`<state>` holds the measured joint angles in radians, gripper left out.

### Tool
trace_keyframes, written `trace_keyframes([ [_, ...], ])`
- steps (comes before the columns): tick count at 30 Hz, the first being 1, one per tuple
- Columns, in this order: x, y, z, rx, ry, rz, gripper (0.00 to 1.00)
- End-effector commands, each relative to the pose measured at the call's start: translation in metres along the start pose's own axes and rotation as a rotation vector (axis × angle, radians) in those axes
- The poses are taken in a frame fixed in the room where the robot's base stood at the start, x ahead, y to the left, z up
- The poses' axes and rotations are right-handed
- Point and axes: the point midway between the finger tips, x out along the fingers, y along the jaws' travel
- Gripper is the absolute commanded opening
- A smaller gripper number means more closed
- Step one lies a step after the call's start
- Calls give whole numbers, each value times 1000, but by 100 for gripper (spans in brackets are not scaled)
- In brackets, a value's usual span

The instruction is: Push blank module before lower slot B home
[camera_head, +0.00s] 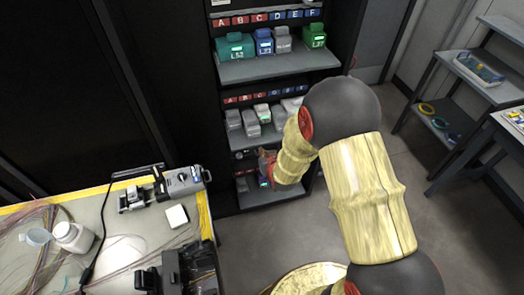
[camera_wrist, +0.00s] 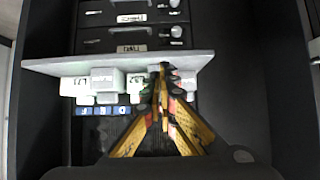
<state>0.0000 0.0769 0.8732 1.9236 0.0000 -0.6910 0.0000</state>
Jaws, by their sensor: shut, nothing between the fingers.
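The lower shelf of the rack holds a row of modules under labels A to F. A plain grey module (camera_head: 250,122) stands before slot B, further forward than its neighbours. My gripper (camera_head: 264,158) is in front of and below this shelf's edge in the head view. In the wrist view, which is upside down, the yellow and black fingers of my gripper (camera_wrist: 164,72) are together, with tips over the module row. They hide part of the row, and I cannot tell whether they touch a module. A pale module (camera_wrist: 188,82) shows just right of the tips.
Another grey module (camera_head: 233,119) stands at slot A. A green-marked module (camera_head: 263,113) stands right of the B module. The upper shelf (camera_head: 275,66) holds several coloured modules. A workbench (camera_head: 110,215) with a splicer (camera_head: 160,190) is at left. Open floor lies at right.

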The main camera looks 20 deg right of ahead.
Motion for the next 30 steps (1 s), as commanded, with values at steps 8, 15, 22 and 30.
trace_keyframes([
  [8,8,0,-5,0,13,0,0],
  [15,20,0,-9,0,13,0,0],
  [22,32,0,-12,0,13,0,0],
  [30,47,0,-15,0,12,0,0],
])
